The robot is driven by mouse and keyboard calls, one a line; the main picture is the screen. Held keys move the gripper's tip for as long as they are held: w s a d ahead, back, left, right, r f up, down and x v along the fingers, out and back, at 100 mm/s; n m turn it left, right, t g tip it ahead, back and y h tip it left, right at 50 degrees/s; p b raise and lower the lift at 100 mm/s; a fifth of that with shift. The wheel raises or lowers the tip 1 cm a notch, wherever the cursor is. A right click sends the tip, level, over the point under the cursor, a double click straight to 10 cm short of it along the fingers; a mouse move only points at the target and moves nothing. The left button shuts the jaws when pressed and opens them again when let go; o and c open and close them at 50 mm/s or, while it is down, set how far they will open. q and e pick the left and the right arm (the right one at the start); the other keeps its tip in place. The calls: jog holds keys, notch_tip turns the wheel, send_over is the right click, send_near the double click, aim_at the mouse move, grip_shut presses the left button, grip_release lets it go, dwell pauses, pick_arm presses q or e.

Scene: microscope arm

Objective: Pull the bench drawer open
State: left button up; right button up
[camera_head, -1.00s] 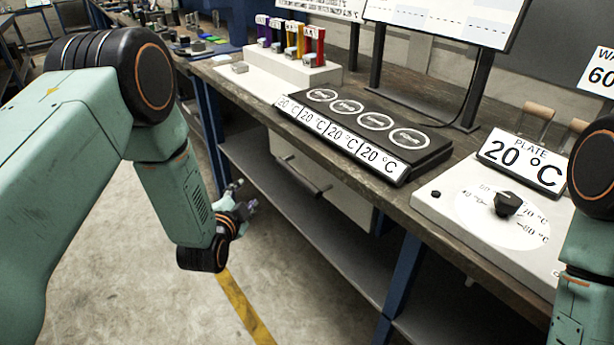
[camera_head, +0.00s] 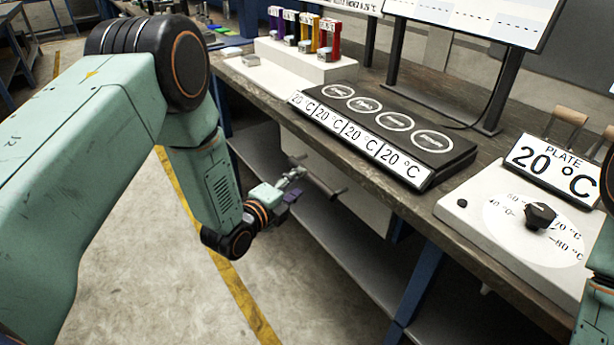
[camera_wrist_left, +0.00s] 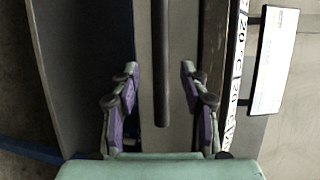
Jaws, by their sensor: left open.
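The bench drawer (camera_head: 352,200) is a pale front under the benchtop, with a dark bar handle (camera_head: 322,184). It looks shut. The right gripper is not in view; only part of my right arm shows at the right edge.
On the benchtop (camera_head: 262,110) stand a black four-spot plate (camera_head: 385,124), a white rack with coloured tubes (camera_head: 305,65) and a white hot plate (camera_head: 480,225) with a dial. A grey lower shelf (camera_head: 330,245) runs below the drawer. The floor in front is clear.

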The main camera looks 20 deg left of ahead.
aim_at(306, 178)
pick_arm(q)
jog(key=x, duration=0.2)
jog(key=d+x, duration=0.1)
jog(key=x, duration=0.1)
jog(key=shift+w+b, duration=0.1)
jog(key=shift+b, duration=0.25)
jog(key=shift+w+a+f, duration=0.1)
jog(key=shift+w+a, duration=0.1)
jog(key=shift+w, duration=0.3)
jog(key=shift+w+d+f, duration=0.1)
jog(key=shift+w+d, duration=0.1)
jog(key=shift+d, duration=0.05)
jog(key=shift+s, duration=0.1)
jog(key=shift+c, duration=1)
jog(key=shift+s+a, duration=0.1)
jog(key=shift+a, duration=0.05)
jog(key=c, duration=0.3)
grip_shut()
